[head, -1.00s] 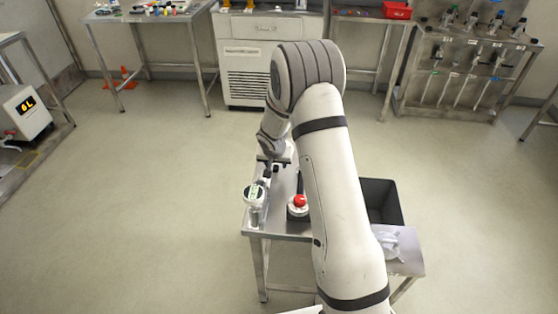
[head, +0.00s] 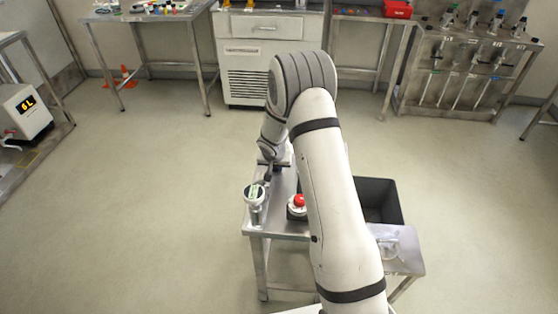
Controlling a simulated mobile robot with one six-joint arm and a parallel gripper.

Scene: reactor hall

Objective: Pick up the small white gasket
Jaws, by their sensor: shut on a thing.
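My gripper (head: 268,175) is low over the far left part of the small steel table (head: 282,228), just behind a clear upright device with a round top (head: 255,194). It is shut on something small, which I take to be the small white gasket. The gasket itself is too small and too hidden at the fingertips to make out. My arm covers the middle of the table.
A red push button (head: 298,201) stands right of the round-topped device. A black bin (head: 378,190) is beyond my arm, and a clear crumpled-looking item (head: 389,243) lies at the table's right end. Open floor surrounds the table.

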